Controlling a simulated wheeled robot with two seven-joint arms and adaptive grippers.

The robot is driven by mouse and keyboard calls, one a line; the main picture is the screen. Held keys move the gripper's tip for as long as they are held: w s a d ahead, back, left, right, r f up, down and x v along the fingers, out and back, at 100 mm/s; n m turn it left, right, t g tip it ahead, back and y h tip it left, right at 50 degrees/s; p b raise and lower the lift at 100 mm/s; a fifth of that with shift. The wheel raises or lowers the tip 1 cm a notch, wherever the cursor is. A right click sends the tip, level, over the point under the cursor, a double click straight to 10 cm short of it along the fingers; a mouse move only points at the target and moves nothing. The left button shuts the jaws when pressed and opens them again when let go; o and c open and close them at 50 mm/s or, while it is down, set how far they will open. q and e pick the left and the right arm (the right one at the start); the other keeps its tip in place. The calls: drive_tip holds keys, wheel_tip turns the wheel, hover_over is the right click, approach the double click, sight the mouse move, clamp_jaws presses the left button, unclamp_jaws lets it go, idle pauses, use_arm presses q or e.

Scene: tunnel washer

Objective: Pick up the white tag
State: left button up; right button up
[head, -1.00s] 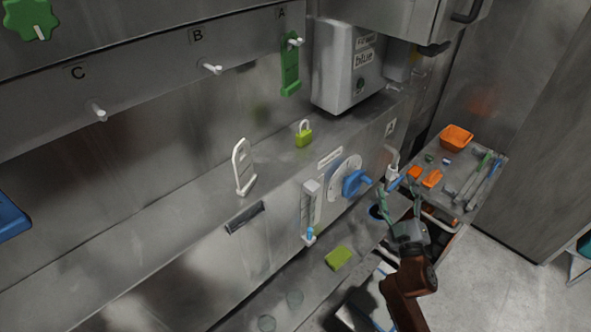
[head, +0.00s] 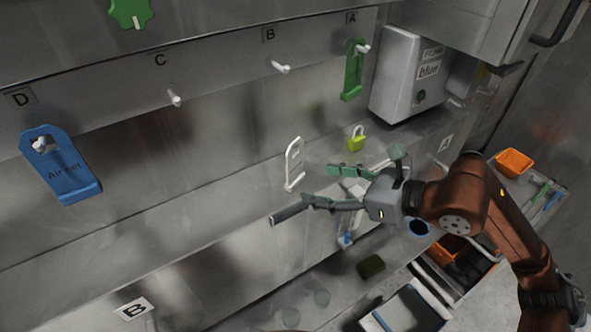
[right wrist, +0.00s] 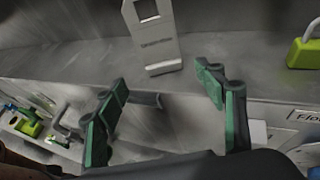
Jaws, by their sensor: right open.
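The white tag (head: 294,165) stands upright on the steel ledge, with an opening near its top and a small foot at its base. In the right wrist view, the tag (right wrist: 160,50) is just beyond the fingers, its top cut off by the frame edge; its small dark print is not readable. My right gripper (head: 318,187) is open and empty, with green-padded fingers pointing toward the tag from its right. In the right wrist view, the gripper (right wrist: 160,80) has its fingers spread wide and a visible gap to the tag. My left gripper is not in view.
A yellow-green padlock (head: 356,140) stands on the ledge right of the tag. A green tag (head: 352,72) and a blue tag (head: 66,170) hang on pegs above. The ledge left of the tag is clear.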

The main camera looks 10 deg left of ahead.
sight(296, 173)
drive_tip(key=p+x, duration=0.3)
drive_tip(key=x, duration=0.3)
drive_tip(key=shift+w+a, duration=0.15)
drive_tip(key=shift+w, duration=0.15)
drive_tip(key=shift+w+a+f, duration=0.15)
drive_tip(key=shift+a+f, duration=0.05)
drive_tip(key=shift+a, duration=0.15)
drive_tip(key=shift+d, duration=0.1)
drive_tip(key=c, duration=1.2)
drive_tip(key=shift+r, duration=0.15)
drive_tip(key=shift+r+b, duration=0.5)
drive_tip(key=shift+r, duration=0.1)
drive_tip(key=s+r+b, duration=0.2)
drive_tip(key=s+r, duration=0.2)
drive_tip(key=s+r+b, duration=0.1)
drive_tip(key=s+r, duration=0.2)
drive_tip(key=s, duration=0.2)
drive_tip(key=s+d+r+b, duration=0.1)
drive_tip(key=s+r+b, duration=0.1)
drive_tip(key=s+r, duration=0.2)
drive_tip(key=shift+s+r+b, duration=0.3)
drive_tip(key=shift+s, duration=0.25)
